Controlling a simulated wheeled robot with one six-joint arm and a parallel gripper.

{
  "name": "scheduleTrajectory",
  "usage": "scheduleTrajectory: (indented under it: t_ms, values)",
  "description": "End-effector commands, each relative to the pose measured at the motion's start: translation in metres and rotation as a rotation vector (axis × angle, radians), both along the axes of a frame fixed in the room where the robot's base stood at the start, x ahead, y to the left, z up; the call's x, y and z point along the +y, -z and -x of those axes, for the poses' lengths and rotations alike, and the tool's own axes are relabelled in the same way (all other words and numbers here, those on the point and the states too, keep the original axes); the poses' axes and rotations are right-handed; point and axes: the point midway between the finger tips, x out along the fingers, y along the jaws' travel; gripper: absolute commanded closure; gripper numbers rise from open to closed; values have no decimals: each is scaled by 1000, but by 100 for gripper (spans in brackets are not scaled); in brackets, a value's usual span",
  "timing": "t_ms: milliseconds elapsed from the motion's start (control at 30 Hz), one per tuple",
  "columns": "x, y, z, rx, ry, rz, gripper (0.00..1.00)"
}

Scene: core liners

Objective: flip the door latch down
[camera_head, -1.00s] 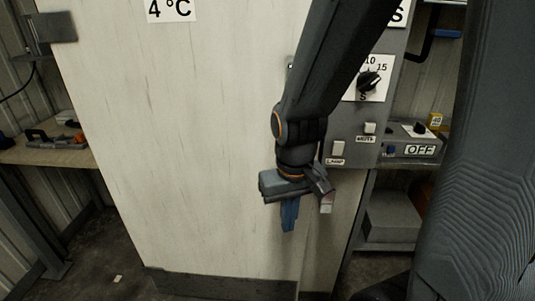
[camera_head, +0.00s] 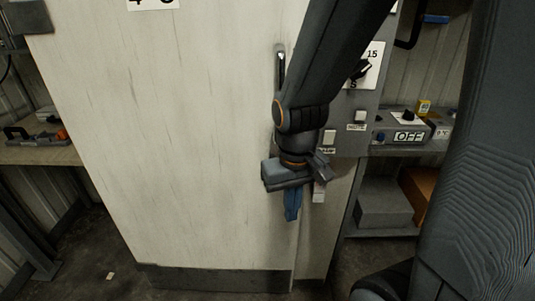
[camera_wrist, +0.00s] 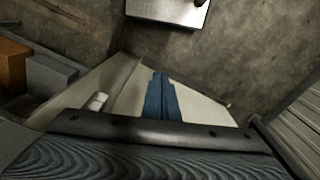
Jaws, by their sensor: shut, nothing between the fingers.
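The big pale door (camera_head: 170,130) stands shut in front of me, filling the left and middle of the head view. A dark upright handle (camera_head: 280,68) is on its right side, partly behind my arm. A small white piece with a pinkish part (camera_head: 319,192) shows just right of my gripper; a white piece (camera_wrist: 97,101) also shows in the wrist view. I cannot tell whether it is the latch. My gripper (camera_head: 292,206) points down in front of the door's right edge, its blue fingers (camera_wrist: 162,98) shut and empty. Contact with the door cannot be told.
A grey control panel with a dial (camera_head: 362,69) and white switches (camera_head: 329,138) is right of the door. A shelf at right holds a box marked OFF (camera_head: 405,134), with a grey box (camera_head: 384,204) and an orange box (camera_head: 420,190) below. A bench (camera_head: 40,152) is at left.

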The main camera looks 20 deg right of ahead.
Motion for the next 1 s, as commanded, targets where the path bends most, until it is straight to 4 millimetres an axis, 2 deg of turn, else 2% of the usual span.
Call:
scheduleTrajectory:
  t_ms: [133, 233, 367, 467, 600, 700, 833, 1000]
  values:
    - [11, 13, 5, 127, -72, 103, 100]
    - [13, 19, 3, 224, -132, 274, 100]
    - [14, 12, -23, 245, -190, 592, 100]
    - [27, -3, -58, 150, -216, 845, 100]
    - [65, -29, -106, -87, -228, 1113, 100]
    - [96, -46, -129, -255, -225, 1221, 100]
    - [122, -59, -143, -397, -219, 1285, 100]
    - [131, -65, -147, -446, -214, 1301, 100]
